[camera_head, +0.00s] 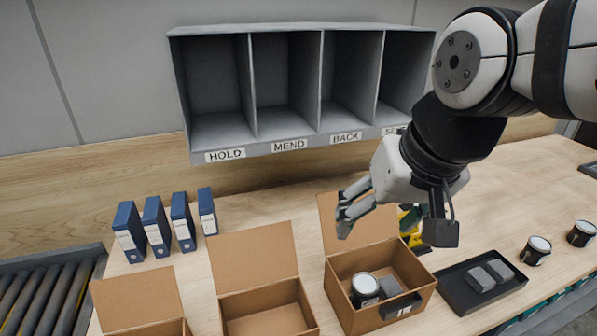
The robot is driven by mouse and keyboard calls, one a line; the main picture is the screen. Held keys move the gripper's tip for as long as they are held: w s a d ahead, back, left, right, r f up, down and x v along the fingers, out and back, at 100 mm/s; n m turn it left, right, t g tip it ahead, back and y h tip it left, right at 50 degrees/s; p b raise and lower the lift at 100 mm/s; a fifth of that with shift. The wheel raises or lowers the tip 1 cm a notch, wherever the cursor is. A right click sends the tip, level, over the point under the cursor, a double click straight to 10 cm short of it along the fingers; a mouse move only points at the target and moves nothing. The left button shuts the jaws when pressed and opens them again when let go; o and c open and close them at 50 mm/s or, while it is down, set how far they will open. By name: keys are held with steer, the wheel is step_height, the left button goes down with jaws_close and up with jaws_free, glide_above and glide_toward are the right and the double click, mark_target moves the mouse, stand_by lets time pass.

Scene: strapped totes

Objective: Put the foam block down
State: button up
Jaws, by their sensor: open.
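Grey blocks that look like foam show in two places. Two lie on a black tray (455,293) at the right: a left block (481,280) and a right block (501,270). Another grey block (390,287) lies inside the open cardboard box (350,318) at centre right, beside a dark can with a pale lid (364,285). I cannot tell which block is the task's. My gripper (345,211) is open with nothing seen between its fingers. It is above and apart from this box, in front of its raised flap (338,228).
Two more open boxes (265,303) (140,300) stand to the left. Several blue binders (156,226) stand behind them. A grey shelf (290,142) with labelled bays is at the back. Yellow objects (412,238) are partly hidden behind my arm. Cans (536,251) stand at right; a roller conveyor (45,290) is at left.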

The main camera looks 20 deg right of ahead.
steer(key=s+n, duration=0.1)
steer(key=s+a+n, duration=0.1)
steer(key=s+r+t, duration=0.1)
steer(key=shift+s+a+r+n, duration=0.1)
steer(key=shift+s+a+n, duration=0.05)
steer(key=shift+a+n, duration=0.2)
stand_by(0.9)
